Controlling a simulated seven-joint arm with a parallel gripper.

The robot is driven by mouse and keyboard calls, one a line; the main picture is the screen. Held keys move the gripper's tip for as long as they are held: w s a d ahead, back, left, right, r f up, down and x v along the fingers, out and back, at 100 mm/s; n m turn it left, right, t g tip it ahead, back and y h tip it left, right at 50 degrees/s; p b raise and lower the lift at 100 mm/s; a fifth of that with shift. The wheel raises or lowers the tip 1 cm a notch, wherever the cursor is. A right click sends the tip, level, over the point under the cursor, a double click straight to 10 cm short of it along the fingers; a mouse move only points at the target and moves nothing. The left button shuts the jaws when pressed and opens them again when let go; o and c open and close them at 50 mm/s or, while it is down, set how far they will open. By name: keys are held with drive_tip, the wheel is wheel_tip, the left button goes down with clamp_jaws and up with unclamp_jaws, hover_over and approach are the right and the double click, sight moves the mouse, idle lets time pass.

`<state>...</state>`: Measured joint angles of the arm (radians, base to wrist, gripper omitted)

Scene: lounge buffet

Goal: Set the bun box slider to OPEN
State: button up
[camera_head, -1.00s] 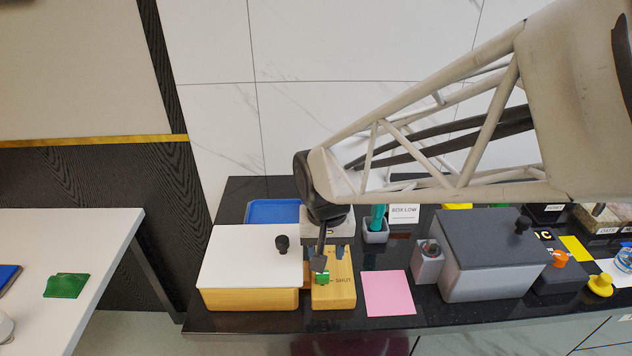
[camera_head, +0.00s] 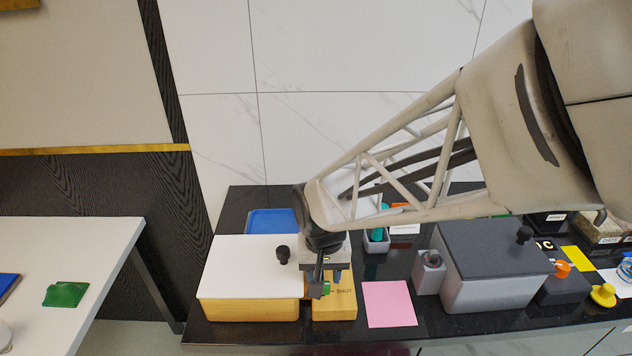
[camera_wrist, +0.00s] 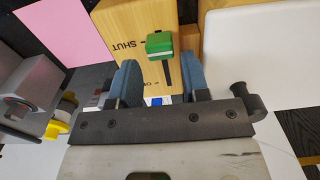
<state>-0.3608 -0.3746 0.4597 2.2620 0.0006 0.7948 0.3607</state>
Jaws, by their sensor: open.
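The bun box (camera_head: 250,308) is a wooden box with a white lid, at the left of the counter in the head view. Beside it stands a wooden slider block (camera_head: 344,307) with a SHUT mark. The green slider knob (camera_wrist: 158,44) sits level with SHUT in the wrist view, at one end of a dark slot. A second mark nearer my gripper is partly hidden. My gripper (camera_wrist: 159,64) is open and empty, its blue fingers either side of the slot line, with the knob just beyond their tips. In the head view my gripper partly hides the knob (camera_head: 326,289).
A pink sheet (camera_head: 389,304) lies right of the block. A grey box (camera_head: 485,278) with a dark lid and a small grey block (camera_head: 429,272) stand farther right. A blue tray (camera_head: 272,221) is behind the bun box. The lid knob (camera_head: 283,254) rises near my gripper.

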drive_tip(key=shift+f, duration=1.9)
drive_tip(key=shift+c, duration=0.3)
clamp_jaws()
